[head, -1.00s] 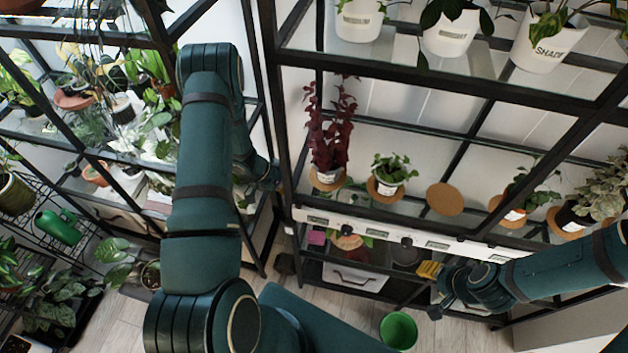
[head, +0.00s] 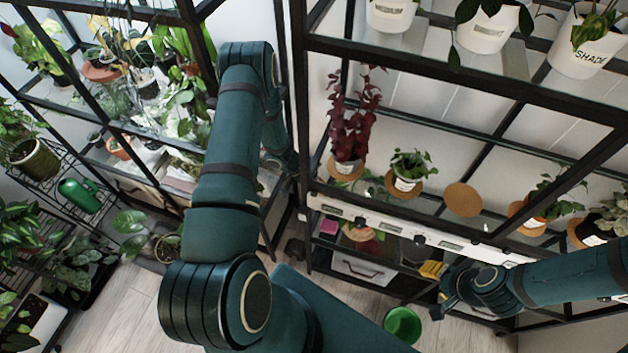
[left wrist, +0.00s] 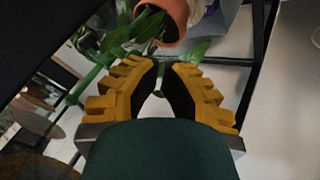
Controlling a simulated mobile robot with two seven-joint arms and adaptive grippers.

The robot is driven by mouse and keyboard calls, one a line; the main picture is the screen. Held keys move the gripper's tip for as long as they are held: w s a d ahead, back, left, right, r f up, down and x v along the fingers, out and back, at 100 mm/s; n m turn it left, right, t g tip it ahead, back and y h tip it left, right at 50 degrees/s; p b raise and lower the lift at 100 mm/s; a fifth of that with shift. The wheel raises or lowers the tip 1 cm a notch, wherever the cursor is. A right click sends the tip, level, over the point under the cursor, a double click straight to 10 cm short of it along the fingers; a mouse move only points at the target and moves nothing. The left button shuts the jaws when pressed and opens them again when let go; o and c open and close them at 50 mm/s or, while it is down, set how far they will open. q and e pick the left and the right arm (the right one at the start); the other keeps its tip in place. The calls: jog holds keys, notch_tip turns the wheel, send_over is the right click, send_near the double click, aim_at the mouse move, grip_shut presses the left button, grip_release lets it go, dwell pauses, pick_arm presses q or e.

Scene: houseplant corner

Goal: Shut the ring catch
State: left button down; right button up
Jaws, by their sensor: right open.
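I cannot make out a ring catch for certain in either view. A small dark knob (head: 420,241) sits on the white labelled strip (head: 385,229) under the plant shelf; I cannot tell whether it is the catch. My right gripper (head: 432,289), with yellow on its finger, is open and empty in front of the lower shelf. My left arm reaches up and away in the head view, its gripper hidden. In the left wrist view my left gripper (left wrist: 168,68) has yellow, black-padded fingers with a narrow gap between them. Leaves and a terracotta pot (left wrist: 168,22) lie just beyond its tips.
Black-framed shelves hold several potted plants, including a dark red one (head: 353,125) and a bare cork disc (head: 463,199). A green bucket (head: 403,325) stands on the floor. A green watering can (head: 79,196) is at the left. Wooden floor (head: 130,310) shows at lower left.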

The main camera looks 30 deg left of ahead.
pick_arm(q)
jog(key=x, duration=0.3)
jog(key=shift+d+f, duration=0.1)
jog(key=shift+s+d, duration=0.25)
jog(key=shift+s, duration=0.25)
jog(key=shift+s+d, duration=0.25)
jog(key=shift+s, duration=0.35)
